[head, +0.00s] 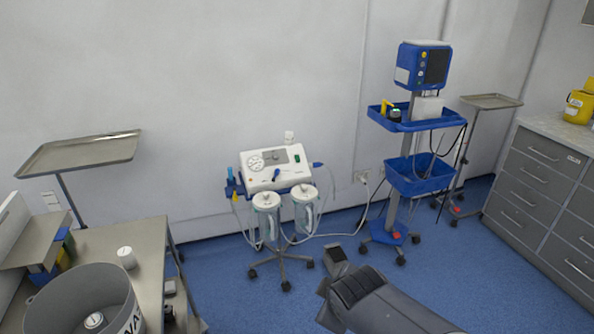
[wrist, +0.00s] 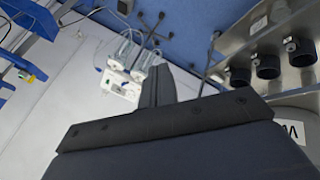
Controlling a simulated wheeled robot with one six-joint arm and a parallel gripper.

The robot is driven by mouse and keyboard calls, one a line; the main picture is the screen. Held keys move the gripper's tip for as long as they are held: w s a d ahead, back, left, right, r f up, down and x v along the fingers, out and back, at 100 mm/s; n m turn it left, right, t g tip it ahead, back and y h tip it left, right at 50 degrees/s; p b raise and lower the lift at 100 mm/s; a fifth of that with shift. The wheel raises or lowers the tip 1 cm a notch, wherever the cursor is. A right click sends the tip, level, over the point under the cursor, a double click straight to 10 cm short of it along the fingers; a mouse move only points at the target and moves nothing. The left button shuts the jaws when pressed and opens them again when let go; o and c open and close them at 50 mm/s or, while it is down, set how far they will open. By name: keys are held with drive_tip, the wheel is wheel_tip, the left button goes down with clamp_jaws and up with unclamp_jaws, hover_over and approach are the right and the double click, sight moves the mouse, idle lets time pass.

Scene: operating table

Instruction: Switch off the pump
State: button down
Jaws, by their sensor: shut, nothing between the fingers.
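The pump (head: 262,177) is a white box with a sloped front panel, on a wheeled stand by the back wall. Its panel has a round dial and a small green switch (head: 297,158) at the upper right. Two clear canisters (head: 305,212) hang below it. The pump also shows upside down in the wrist view (wrist: 114,88), where the switch is too small to read. My dark grey gripper (head: 337,254) is shut and empty, in front of the pump and to its lower right, apart from it. In the wrist view its fingers (wrist: 158,72) partly overlap the pump's edge.
A blue monitor stand (head: 412,172) with a basket and cables is right of the pump. A metal tray stand (head: 85,152) and a bench (head: 150,240) with a round bin (head: 60,297) are at left. Tubes loop around the canisters. Blue floor is open before the pump.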

drive_tip(key=w+a+f+n+y+b, duration=0.1)
drive_tip(key=w+a+f+n+b, duration=0.2)
drive_tip(key=a+f+n, duration=0.1)
drive_tip(key=w+a+f+n+t+y+b, duration=0.1)
drive_tip(key=w+a+f+n+b, duration=0.2)
drive_tip(key=f, duration=0.4)
drive_tip(key=w+a+n, duration=0.1)
drive_tip(key=n, duration=0.1)
drive_tip(key=shift+f+n, duration=0.2)
drive_tip(key=shift+n, duration=0.2)
